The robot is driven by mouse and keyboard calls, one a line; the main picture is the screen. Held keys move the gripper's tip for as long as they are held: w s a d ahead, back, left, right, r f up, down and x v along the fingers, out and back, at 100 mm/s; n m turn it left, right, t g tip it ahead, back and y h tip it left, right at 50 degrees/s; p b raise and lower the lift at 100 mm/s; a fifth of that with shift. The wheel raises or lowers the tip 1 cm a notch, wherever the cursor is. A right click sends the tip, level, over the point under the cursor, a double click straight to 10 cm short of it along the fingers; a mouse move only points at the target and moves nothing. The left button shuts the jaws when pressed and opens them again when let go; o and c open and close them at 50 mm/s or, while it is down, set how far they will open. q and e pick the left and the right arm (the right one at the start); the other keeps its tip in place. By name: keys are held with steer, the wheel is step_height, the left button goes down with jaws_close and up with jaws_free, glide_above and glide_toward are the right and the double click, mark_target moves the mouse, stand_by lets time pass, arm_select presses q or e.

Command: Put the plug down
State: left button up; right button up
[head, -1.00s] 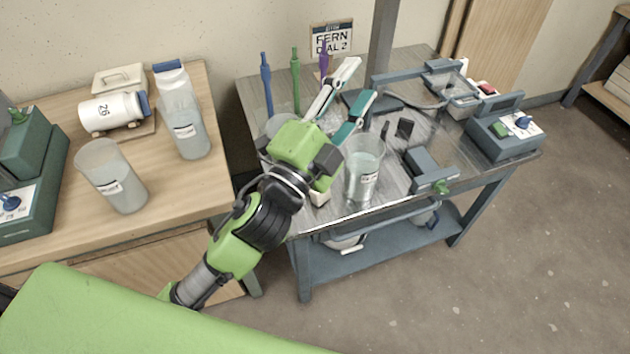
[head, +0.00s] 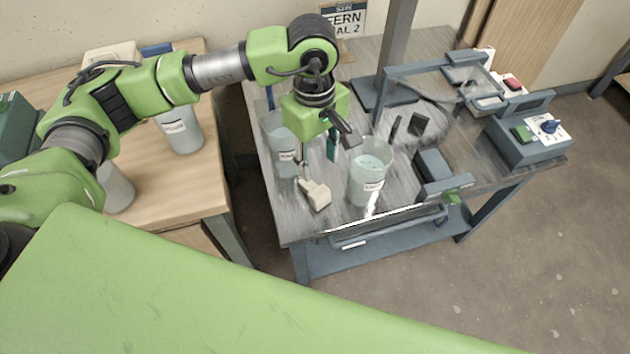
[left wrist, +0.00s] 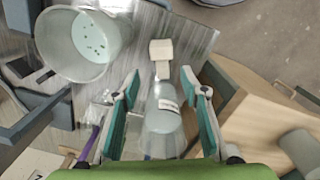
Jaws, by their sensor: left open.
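My left gripper (head: 334,150) hangs over the grey bench, pointing down. In the left wrist view its teal-padded fingers (left wrist: 160,80) stand wide apart with nothing held between them. A pale block with a narrow neck (head: 317,195) lies on the bench near its front left edge; it also shows beyond the fingertips in the left wrist view (left wrist: 161,48). I cannot tell for sure that it is the plug. A small dark block (head: 419,124) lies farther right on the bench. My right gripper is not in view.
A labelled translucent bucket (head: 284,150) stands left of the gripper, and another holding pale liquid (head: 368,178) stands to its right. A blue-grey frame (head: 440,75) and a control box (head: 530,135) occupy the bench's right. A wooden table (head: 190,190) stands left.

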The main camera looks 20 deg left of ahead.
arm_select(q)
steer(key=a, duration=0.2)
glide_above(312, 187)
steer(key=shift+y, duration=0.3)
steer(key=f, duration=0.3)
steer(key=f+p, duration=0.1)
steer(key=f, duration=0.3)
steer(key=shift+s+d+f, duration=0.1)
steer(key=shift+d, duration=0.1)
steer(key=shift+f, duration=0.55)
steer(key=f+p, duration=0.1)
steer(key=f, duration=0.3)
steer(key=shift+a+f, duration=0.15)
steer(key=shift+a, duration=0.05)
steer(key=shift+f, duration=0.5)
steer(key=c, duration=0.9)
